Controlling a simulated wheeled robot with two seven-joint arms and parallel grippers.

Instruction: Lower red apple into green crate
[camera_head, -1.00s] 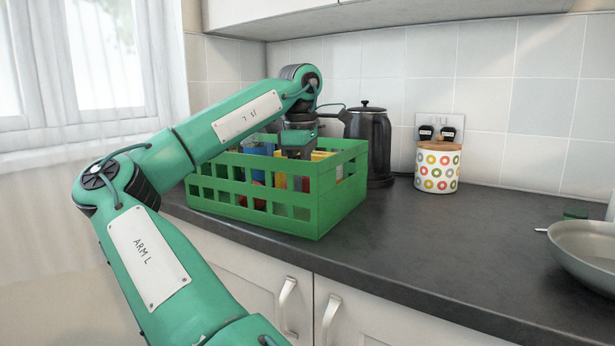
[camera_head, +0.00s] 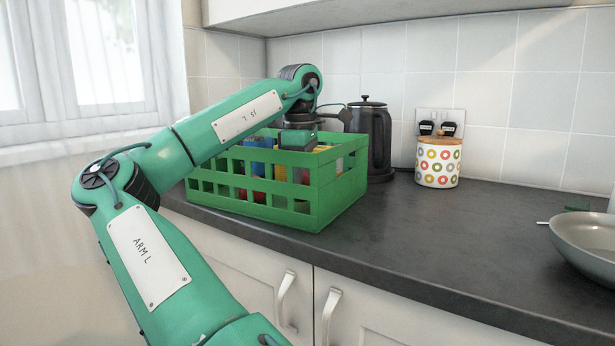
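The green crate (camera_head: 322,205) stands on the dark counter, its slotted walls facing me. My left gripper (camera_head: 297,146) points down over its open top, with its lower part inside the crate behind the near wall. Its fingertips are hidden, so I cannot tell whether they are open or shut, or on what. Red patches show through the crate's slots, but I cannot tell whether any of them is the red apple. No whole apple is in view. My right gripper is not in view.
Blue and yellow items are inside the crate. A dark kettle (camera_head: 377,140) stands close behind the crate's right side. A spotted canister (camera_head: 438,166) with a wooden lid is further right. A pan (camera_head: 585,245) sits at the far right. The counter between crate and pan is clear.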

